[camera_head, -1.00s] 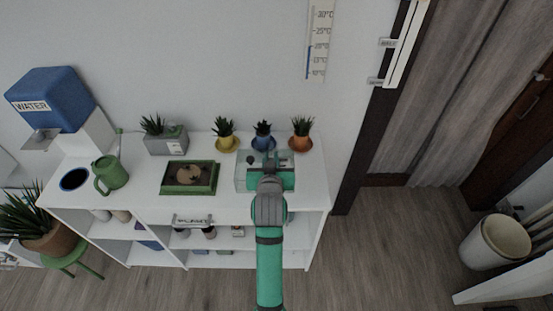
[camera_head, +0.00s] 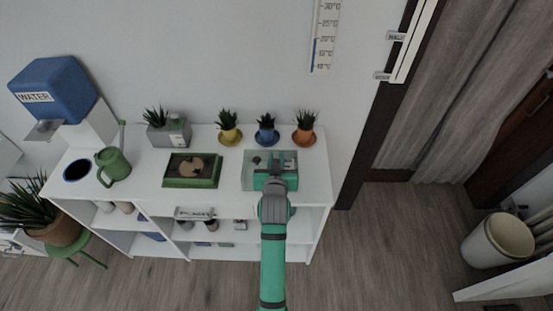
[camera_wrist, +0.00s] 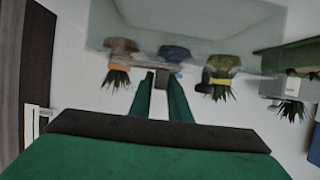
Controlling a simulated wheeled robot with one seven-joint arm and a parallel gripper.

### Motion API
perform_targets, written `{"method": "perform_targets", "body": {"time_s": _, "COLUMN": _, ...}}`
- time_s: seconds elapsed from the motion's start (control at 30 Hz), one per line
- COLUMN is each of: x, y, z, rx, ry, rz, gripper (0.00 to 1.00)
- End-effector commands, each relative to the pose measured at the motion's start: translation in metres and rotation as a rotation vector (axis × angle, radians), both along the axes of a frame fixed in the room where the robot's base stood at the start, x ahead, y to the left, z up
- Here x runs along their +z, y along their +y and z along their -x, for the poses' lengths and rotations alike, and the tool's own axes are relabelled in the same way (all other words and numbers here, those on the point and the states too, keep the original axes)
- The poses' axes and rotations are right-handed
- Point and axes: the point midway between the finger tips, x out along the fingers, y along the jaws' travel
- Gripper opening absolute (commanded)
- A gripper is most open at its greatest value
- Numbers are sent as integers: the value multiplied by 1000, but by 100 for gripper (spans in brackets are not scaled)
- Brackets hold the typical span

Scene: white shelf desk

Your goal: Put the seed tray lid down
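The seed tray lid (camera_head: 250,181) is a clear, see-through box at the right part of the white desk top, in front of the small pots. It also shows in the wrist view (camera_wrist: 235,35) as a pale, see-through sheet across the top. My gripper (camera_head: 277,160) is at the lid. In the wrist view, the gripper (camera_wrist: 161,80) has its two green fingers close on either side of a small grey knob, apparently shut on it. I cannot tell if the lid touches the desk. The green seed tray (camera_head: 190,184), with dark soil and a brown round piece, sits uncovered to the left.
Yellow (camera_head: 229,138), blue (camera_head: 264,138) and orange (camera_head: 303,138) potted plants stand along the back edge. A grey planter (camera_head: 170,137), a green watering can (camera_head: 114,168) and a blue water dispenser (camera_head: 58,90) are left. The desk's front right corner (camera_head: 315,195) is bare.

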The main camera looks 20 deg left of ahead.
Motion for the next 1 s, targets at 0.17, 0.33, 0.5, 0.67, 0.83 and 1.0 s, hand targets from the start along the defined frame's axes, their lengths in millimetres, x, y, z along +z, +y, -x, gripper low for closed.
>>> {"method": "perform_targets", "body": {"time_s": 0.17, "x": 0, "y": 0, "z": 0, "rx": 0, "ry": 0, "rz": 0, "gripper": 32}}
{"method": "perform_targets", "body": {"time_s": 0.33, "x": 1, "y": 0, "z": 0, "rx": 0, "ry": 0, "rz": 0, "gripper": 32}}
{"method": "perform_targets", "body": {"time_s": 0.5, "x": 6, "y": -5, "z": 7, "rx": -4, "ry": 0, "rz": 0, "gripper": 32}}
{"method": "perform_targets", "body": {"time_s": 0.67, "x": 17, "y": -13, "z": 32, "rx": -6, "ry": -1, "rz": 0, "gripper": 32}}
{"method": "perform_targets", "body": {"time_s": 0.83, "x": 30, "y": -22, "z": 63, "rx": -6, "ry": -1, "rz": 0, "gripper": 32}}
{"method": "perform_targets", "body": {"time_s": 1.0, "x": 41, "y": -27, "z": 89, "rx": -2, "ry": 0, "rz": 0, "gripper": 32}}
